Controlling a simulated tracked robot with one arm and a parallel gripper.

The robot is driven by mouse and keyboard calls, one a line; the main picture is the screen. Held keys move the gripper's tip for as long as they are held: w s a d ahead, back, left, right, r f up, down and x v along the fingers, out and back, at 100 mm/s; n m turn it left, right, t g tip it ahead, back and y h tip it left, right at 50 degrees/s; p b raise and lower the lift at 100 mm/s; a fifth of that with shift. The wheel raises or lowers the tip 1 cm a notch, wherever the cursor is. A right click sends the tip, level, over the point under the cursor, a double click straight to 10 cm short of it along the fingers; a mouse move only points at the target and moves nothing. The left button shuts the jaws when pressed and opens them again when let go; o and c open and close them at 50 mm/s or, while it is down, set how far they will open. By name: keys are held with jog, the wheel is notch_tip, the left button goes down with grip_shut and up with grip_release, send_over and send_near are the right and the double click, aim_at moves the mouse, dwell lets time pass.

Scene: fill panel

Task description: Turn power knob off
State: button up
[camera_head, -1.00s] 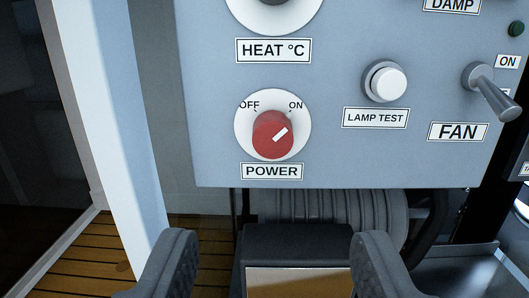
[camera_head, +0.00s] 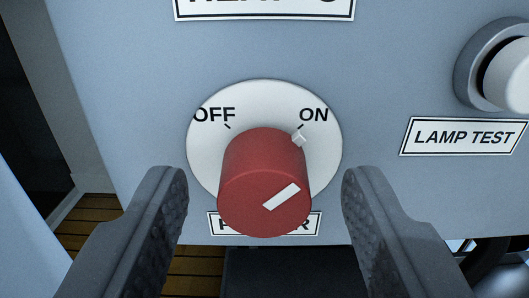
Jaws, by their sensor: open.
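The red power knob (camera_head: 262,170) sits on a round white dial (camera_head: 212,150) marked OFF at the left and ON at the right. The white line on the knob's face and the small white mark at its rim point up and right, toward ON. The POWER label (camera_head: 314,222) below is mostly hidden by the knob. My gripper (camera_head: 265,190) is open, with one dark finger to the left of the knob and one to the right. Gaps show between the knob and both fingers, and the gripper holds nothing.
The white lamp test button (camera_head: 508,78) and its LAMP TEST label (camera_head: 464,137) are at the right on the grey panel (camera_head: 390,60). Part of the heat label (camera_head: 264,8) shows at the top. A slatted wooden floor (camera_head: 95,222) shows at the lower left.

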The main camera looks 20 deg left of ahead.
jog(key=shift+w+a+r, duration=0.1)
jog(key=shift+w+a, duration=0.05)
jog(key=shift+w, duration=0.35)
